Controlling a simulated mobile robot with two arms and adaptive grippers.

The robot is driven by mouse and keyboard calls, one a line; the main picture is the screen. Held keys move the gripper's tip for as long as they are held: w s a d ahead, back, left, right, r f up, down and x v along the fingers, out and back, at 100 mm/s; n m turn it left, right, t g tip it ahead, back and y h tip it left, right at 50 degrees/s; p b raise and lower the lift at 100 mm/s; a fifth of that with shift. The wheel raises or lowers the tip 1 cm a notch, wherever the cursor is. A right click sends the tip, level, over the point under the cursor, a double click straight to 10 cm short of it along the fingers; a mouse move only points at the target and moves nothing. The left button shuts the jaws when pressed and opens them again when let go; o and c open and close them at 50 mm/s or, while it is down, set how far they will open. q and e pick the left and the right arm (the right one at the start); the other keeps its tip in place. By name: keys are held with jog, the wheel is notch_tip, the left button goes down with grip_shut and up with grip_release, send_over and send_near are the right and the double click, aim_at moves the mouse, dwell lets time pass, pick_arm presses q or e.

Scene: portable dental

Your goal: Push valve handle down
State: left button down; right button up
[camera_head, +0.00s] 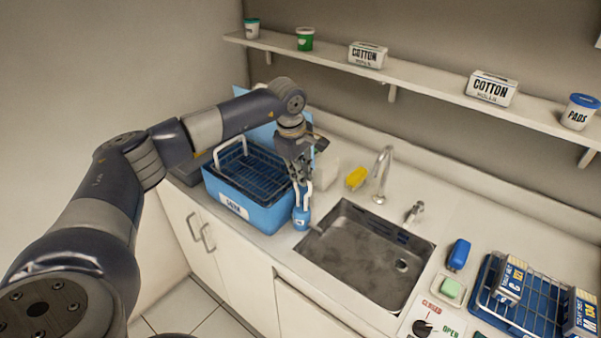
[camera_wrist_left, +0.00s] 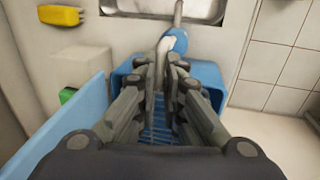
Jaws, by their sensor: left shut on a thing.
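A black knob (camera_head: 422,328) sits on a white panel marked CLOSED and OPEN at the bottom edge of the head view, partly cut off. A small metal lever or spout (camera_head: 415,211) stands right of the tall faucet (camera_head: 383,175); I cannot tell which is the valve handle. My left gripper (camera_head: 301,178) points down beside the sink, far left of both. It is shut on the white part of a blue item (camera_head: 302,217), which also shows beyond the fingers in the left wrist view (camera_wrist_left: 177,40). My right gripper is not in view.
A blue bin (camera_head: 262,217) with a wire basket stands left of the gripper. The sink (camera_head: 365,255) lies to the right. A yellow sponge (camera_head: 356,177), a blue item (camera_head: 458,254), green soap (camera_head: 450,288) and a blue tray rack (camera_head: 490,306) surround it.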

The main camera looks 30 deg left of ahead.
pick_arm(q)
jog(key=shift+f+b, duration=1.4)
jog(key=shift+f, duration=0.4)
jog(key=shift+s, duration=0.15)
jog(key=c, duration=1.7)
grip_release()
jog(key=shift+w, duration=0.2)
notch_tip(320, 180, up, 12)
jog(key=s, duration=0.2)
jog(key=shift+s, duration=0.15)
jog(key=shift+a+f, duration=0.1)
